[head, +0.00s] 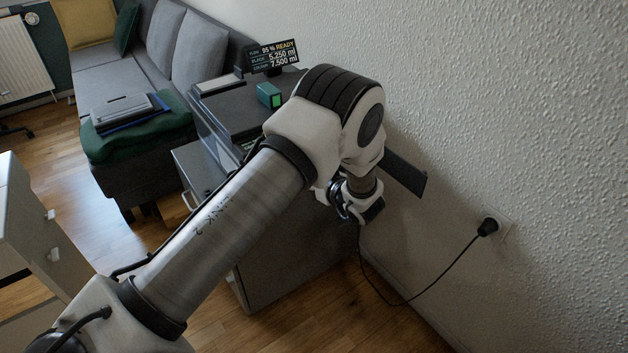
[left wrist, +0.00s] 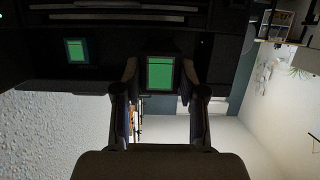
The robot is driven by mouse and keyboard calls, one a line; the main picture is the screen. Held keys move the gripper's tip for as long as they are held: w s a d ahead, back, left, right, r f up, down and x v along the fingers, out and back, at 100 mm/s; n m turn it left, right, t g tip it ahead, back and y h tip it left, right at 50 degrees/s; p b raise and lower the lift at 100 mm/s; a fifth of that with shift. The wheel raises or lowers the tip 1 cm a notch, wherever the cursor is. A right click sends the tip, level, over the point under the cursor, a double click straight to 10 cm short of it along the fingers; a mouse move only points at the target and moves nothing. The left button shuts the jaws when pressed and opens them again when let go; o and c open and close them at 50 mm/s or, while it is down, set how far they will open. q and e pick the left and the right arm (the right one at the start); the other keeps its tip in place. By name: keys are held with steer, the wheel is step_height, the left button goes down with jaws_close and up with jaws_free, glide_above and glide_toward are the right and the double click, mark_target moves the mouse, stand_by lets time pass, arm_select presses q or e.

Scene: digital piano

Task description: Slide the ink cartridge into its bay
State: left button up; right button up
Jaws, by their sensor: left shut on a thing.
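My left gripper (left wrist: 160,80) is shut on a dark block with a green face, the ink cartridge (left wrist: 160,73), which sits between its two fingers. In the head view the left gripper (head: 358,203) is partly hidden by my own arm, at the wall side of the dark printer (head: 232,103). The cartridge cannot be made out there. The wrist view shows the cartridge in front of the dark printer body; whether it touches or enters the bay I cannot tell. The bay opening is not clear. My right gripper is not in view.
A green block (head: 269,95) stands on the printer top, near a display sign (head: 273,57). A dark flap (head: 405,174) juts towards the wall. A second green panel (left wrist: 77,50) shows left of the cartridge. A black cable runs to the wall plug (head: 488,227).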

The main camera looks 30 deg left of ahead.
arm_select(q)
steer(key=shift+w+a, duration=0.35)
steer(key=shift+a, duration=0.55)
steer(key=shift+w+a, duration=0.35)
steer(key=shift+a, duration=0.55)
steer(key=shift+w+a, duration=0.4)
steer(key=shift+a, duration=0.55)
steer(key=shift+w+a, duration=0.4)
steer(key=shift+a, duration=0.6)
steer(key=shift+w+a, duration=0.4)
steer(key=shift+a, duration=0.55)
stand_by(0.8)
steer(key=o, duration=1.2)
steer(key=shift+s+d+r+p, duration=0.15)
steer(key=shift+d+r+p, duration=0.15)
steer(key=shift+d, duration=0.25)
steer(key=shift+p+v, duration=1.05)
steer(key=shift+v, duration=0.85)
steer(key=shift+s+f, duration=0.1)
